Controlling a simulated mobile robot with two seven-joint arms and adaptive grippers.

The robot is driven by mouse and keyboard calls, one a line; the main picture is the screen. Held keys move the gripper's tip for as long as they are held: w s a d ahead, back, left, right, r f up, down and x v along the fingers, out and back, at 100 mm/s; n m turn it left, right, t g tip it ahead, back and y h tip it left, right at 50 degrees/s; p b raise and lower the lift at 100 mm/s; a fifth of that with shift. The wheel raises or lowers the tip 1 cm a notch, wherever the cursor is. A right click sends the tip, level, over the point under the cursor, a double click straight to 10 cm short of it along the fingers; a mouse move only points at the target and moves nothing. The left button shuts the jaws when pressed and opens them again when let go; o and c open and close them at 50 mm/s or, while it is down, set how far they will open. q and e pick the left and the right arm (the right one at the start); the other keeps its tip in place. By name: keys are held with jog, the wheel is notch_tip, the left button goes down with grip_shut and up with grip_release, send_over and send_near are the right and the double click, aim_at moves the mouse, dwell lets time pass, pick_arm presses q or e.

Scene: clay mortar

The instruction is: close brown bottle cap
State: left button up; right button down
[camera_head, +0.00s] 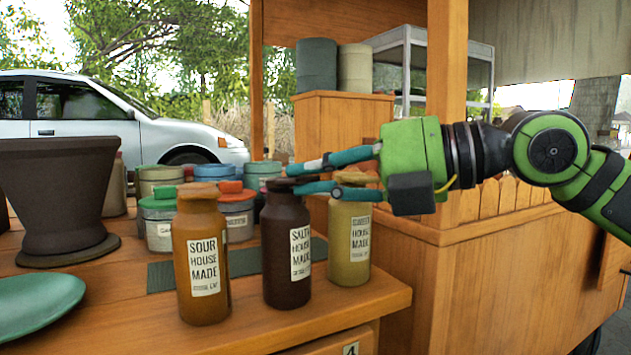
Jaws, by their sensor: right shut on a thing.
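The dark brown bottle (277,250) with a white "house made" label stands upright on the wooden counter, between two other bottles. Its dark cap (281,184) sits at the mouth, between the fingertips of my right gripper. My right gripper (297,178) comes in from the right with its teal fingers level and is shut on the cap. The cap appears to rest on the bottle's neck; the fingers partly hide it, so I cannot tell how tightly it is seated. My left gripper is not in view.
An orange-brown "sour" bottle (199,290) stands left of the brown bottle, and a yellowish bottle (349,265) stands right, under my fingers. Several lidded jars (158,232) are behind. A large dark mortar (62,190) and a green plate (38,303) are at left. A wooden post (446,60) rises behind my gripper.

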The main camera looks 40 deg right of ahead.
jog(key=shift+f, duration=0.35)
jog(key=c, duration=1.2)
grip_release()
jog(key=shift+w, duration=0.1)
jog(key=shift+c, duration=0.2)
jog(key=shift+r, duration=0.15)
jog(key=v, duration=1.2)
